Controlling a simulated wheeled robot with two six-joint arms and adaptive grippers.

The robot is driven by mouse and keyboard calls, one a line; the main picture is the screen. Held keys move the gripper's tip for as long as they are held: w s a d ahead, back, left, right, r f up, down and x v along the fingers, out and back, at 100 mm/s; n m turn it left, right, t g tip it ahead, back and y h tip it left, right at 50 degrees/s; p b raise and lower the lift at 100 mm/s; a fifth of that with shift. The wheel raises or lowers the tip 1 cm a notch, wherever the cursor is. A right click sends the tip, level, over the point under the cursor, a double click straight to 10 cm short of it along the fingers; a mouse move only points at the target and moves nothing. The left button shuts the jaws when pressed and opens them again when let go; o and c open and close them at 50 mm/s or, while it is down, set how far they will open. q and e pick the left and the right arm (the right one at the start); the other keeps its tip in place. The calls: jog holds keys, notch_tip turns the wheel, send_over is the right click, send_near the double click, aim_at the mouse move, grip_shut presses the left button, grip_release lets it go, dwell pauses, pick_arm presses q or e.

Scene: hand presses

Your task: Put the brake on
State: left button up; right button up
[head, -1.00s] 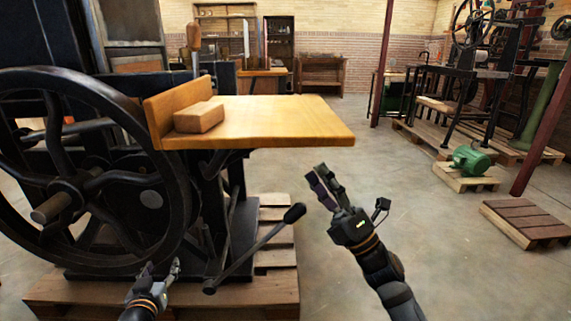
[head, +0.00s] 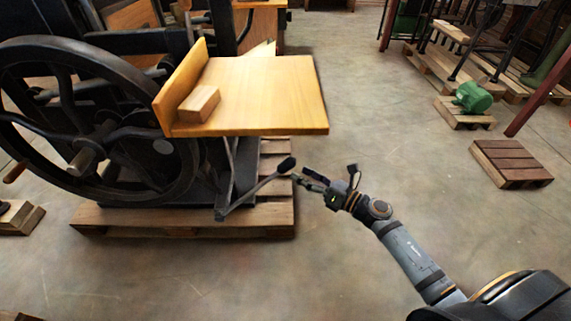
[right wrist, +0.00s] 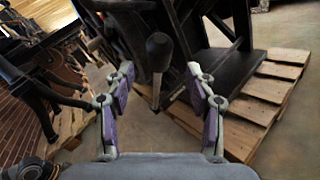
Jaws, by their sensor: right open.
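The brake lever (head: 258,187) is a dark rod with a black knob, rising at a slant from the base of the press below the wooden feed table. My right gripper (head: 301,180) is just right of the knob, with its fingers pointing at it. In the right wrist view the lever knob (right wrist: 159,52) stands ahead, between the lines of the two open fingers (right wrist: 162,95). The fingers are apart and not closed on it. The large black flywheel (head: 183,175) is left of the lever. My left gripper is not in view.
The wooden feed table (head: 265,95) carries a wooden block (head: 199,103) above the lever. The press stands on a pallet (head: 180,219). A green motor (head: 472,97) and a small pallet (head: 510,162) are at the right. The floor in front is clear.

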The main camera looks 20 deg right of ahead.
aim_at(286, 165)
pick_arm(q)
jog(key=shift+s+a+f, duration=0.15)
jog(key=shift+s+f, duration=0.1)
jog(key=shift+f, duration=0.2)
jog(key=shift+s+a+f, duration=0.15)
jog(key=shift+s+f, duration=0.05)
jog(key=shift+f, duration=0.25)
pick_arm(e)
jog(key=x, duration=0.6)
jog(key=shift+w+a, duration=0.25)
jog(key=shift+a, duration=0.05)
grip_shut()
